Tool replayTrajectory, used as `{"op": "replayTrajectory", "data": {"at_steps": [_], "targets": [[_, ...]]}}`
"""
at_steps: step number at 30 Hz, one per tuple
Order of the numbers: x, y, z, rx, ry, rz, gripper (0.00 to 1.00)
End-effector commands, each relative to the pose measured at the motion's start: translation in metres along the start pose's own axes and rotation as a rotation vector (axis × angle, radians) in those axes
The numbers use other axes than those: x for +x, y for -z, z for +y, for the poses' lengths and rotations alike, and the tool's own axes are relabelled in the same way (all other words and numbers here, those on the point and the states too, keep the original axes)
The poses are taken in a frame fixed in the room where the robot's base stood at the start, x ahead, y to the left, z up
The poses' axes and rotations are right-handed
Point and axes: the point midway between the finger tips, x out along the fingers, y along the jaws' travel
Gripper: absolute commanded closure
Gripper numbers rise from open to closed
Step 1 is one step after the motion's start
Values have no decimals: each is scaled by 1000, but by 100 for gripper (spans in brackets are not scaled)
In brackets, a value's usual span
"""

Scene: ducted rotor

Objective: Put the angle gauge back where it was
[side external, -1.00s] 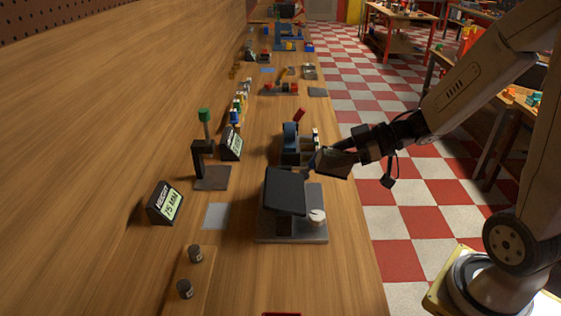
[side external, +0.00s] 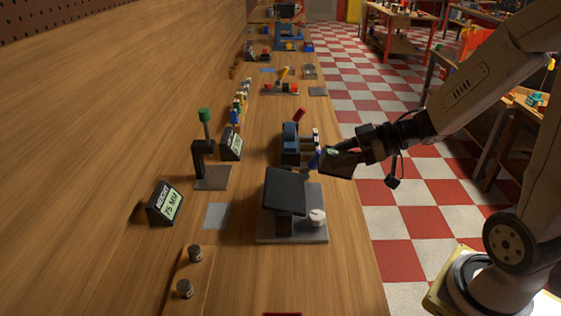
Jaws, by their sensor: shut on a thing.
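My gripper (side external: 330,157) is at the right edge of the bench, shut on a small dark box with a greenish patch on top, which I take to be the angle gauge (side external: 340,165). A small blue part shows just left of it; I cannot tell what it belongs to. The gauge is held up and to the right of a tilted dark plate (side external: 285,191), which stands on a grey base (side external: 307,229) with a white knob (side external: 317,217). The fingers are small and partly hidden behind the box.
A blue and dark device (side external: 291,146) stands just left of my gripper. A height readout (side external: 164,204), a green-topped stand (side external: 205,150) and two dark knobs (side external: 195,253) are farther left. A flat grey pad (side external: 216,215) lies left of the base. The front right bench top is clear.

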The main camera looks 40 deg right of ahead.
Motion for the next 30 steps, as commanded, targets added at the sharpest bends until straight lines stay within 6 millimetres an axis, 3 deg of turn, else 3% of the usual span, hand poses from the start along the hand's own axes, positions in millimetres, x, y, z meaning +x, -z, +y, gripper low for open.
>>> {"op": "replayTrajectory", "data": {"at_steps": [8, 18, 30], "targets": [[18, 14, 17, 27, -67, -19, 100], [61, 39, 55, 124, -266, -75, 100], [97, 42, 71, 217, -435, -127, 100]]}}
